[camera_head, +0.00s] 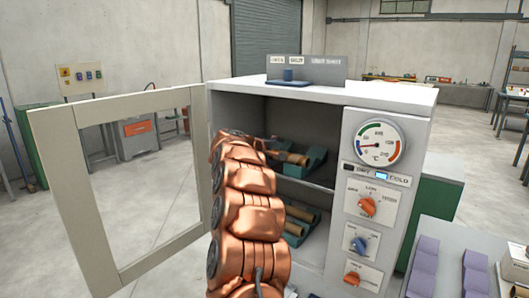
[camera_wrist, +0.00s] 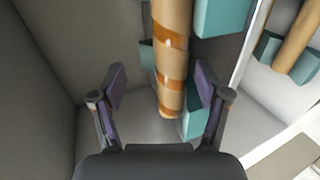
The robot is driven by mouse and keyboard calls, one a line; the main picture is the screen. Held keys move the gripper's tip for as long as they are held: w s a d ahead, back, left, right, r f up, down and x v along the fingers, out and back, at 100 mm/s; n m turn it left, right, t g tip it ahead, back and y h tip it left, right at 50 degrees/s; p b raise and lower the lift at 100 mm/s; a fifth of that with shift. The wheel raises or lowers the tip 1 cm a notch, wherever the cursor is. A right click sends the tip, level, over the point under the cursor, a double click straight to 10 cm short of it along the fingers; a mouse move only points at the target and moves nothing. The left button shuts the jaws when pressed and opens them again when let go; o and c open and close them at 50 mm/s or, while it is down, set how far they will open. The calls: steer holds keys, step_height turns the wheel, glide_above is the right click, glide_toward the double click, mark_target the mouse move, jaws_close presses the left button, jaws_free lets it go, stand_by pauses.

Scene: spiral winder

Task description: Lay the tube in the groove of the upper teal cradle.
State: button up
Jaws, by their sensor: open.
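A tan tube (camera_wrist: 172,62) with shiny copper-coloured bands lies lengthwise between the two fingers of my open gripper (camera_wrist: 162,82) in the wrist view. Neither finger visibly presses on it. Teal blocks of the upper cradle (camera_wrist: 220,16) show on both sides of the tube. I cannot tell whether the tube sits fully down in the groove. In the head view the tube (camera_head: 291,157) is at the upper teal cradle (camera_head: 316,160) on the upper shelf. My arm hides much of the gripper there.
A second tube (camera_head: 300,214) rests at the lower teal cradle (camera_head: 296,232), also seen in the wrist view (camera_wrist: 298,36). The cabinet door (camera_head: 118,268) stands open at left. A control panel (camera_head: 366,190) with dial and knobs is on the right. Purple blocks (camera_head: 425,262) stand farther right.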

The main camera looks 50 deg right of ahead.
steer(key=v, duration=0.8)
stand_by(0.5)
steer(key=shift+f, duration=0.1)
step_height(320, 180, up, 7)
steer(key=p, duration=0.2)
stand_by(0.7)
stand_by(0.5)
